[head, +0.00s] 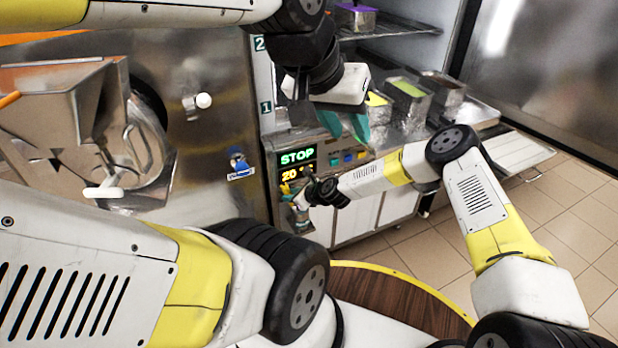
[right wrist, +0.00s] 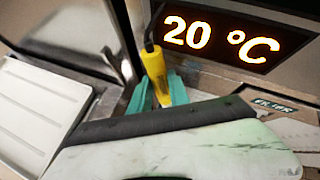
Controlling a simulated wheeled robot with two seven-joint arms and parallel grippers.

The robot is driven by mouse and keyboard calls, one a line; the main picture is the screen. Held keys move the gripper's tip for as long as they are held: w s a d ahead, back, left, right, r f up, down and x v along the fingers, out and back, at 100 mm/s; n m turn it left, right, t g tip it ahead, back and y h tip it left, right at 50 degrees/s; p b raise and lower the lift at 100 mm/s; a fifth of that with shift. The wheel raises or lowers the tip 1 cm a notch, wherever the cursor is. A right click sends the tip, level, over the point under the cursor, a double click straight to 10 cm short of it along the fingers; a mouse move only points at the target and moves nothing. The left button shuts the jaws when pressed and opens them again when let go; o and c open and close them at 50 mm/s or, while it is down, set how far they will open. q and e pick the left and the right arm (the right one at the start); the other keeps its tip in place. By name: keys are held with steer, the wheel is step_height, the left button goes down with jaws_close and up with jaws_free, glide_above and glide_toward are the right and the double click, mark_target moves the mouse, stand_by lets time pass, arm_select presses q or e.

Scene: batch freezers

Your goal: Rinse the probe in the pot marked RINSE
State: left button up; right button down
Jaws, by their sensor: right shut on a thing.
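The yellow probe (right wrist: 156,72) stands slightly tilted between the teal fingers of my right gripper (right wrist: 160,92), which is shut on it. A dark cable leaves its top; its lower end is hidden by the gripper. In the head view, my right gripper (head: 290,194) is small, just below the lit STOP panel, with a bit of the yellow probe (head: 284,188) showing. My left gripper (head: 346,123) hangs over the counter with its teal fingers apart and nothing seen between them.
The lit display (right wrist: 215,37) reads 20 °C, close behind the probe. Metal tubs with coloured contents, one green (head: 408,90), stand on the counter at the right. The steel freezer with its hopper (head: 65,105) fills the left. Tiled floor is clear at the right.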

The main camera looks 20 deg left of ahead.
steer(key=shift+w+d+f, duration=0.15)
steer(key=shift+d+f, duration=0.25)
steer(key=shift+s+d+r, duration=0.2)
steer(key=shift+s+d, duration=0.05)
steer(key=shift+s, duration=0.25)
steer(key=shift+s+d+r, duration=0.2)
steer(key=shift+s+d, duration=0.05)
steer(key=shift+s, duration=0.25)
steer(key=shift+w+a+f, duration=0.1)
steer(key=shift+a+f, duration=0.1)
steer(key=shift+a, duration=0.35)
steer(key=shift+w+a+f, duration=0.1)
steer(key=shift+a+f, duration=0.1)
steer(key=shift+a, duration=0.35)
stand_by(0.3)
steer(key=shift+r, duration=5)
